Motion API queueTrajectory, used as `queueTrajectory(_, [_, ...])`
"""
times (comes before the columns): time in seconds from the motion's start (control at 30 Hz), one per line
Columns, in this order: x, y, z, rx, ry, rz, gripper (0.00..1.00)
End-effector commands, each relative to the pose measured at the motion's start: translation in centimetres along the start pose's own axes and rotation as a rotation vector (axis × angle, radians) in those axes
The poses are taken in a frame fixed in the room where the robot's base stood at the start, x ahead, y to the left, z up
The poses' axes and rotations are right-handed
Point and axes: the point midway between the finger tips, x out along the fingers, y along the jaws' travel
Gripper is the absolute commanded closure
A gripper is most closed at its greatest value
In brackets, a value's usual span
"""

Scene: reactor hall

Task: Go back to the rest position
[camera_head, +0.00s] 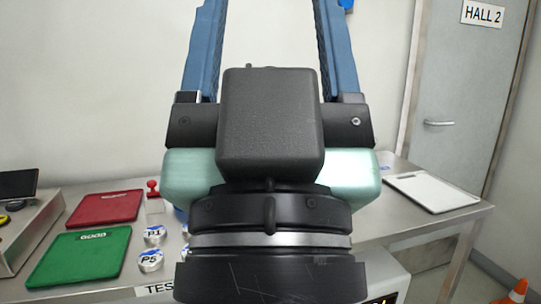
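My gripper (270,32) fills the middle of the view, close to the camera and pointing up. Its two blue fingers stand wide apart, with only bare wall showing between them. The fingertips run out of the top of the frame. The gripper body hides the middle of the steel table (400,222) behind it.
On the table's left are a red tray (105,208), a green tray (80,257), samples marked P1 (154,235) and P5 (150,260), a red-topped stamp-like object (153,190) and a console (28,232). A white board (432,192) lies right. A door (465,90) and orange cone (516,293) stand beyond.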

Motion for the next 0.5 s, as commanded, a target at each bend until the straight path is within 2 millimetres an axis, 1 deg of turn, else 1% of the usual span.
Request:
queueTrajectory(0.03, [2.4, 0.0, -2.3, 0.000, 0.000, 0.000, 0.32])
queueTrajectory(0.3, [8.5, 0.0, -8.0, 0.000, -0.001, -0.001, 0.32])
queueTrajectory(0.4, [10.4, 0.0, -9.8, 0.000, -0.001, -0.001, 0.32])
queueTrajectory(0.5, [11.8, 0.0, -11.1, 0.000, -0.001, -0.001, 0.32])
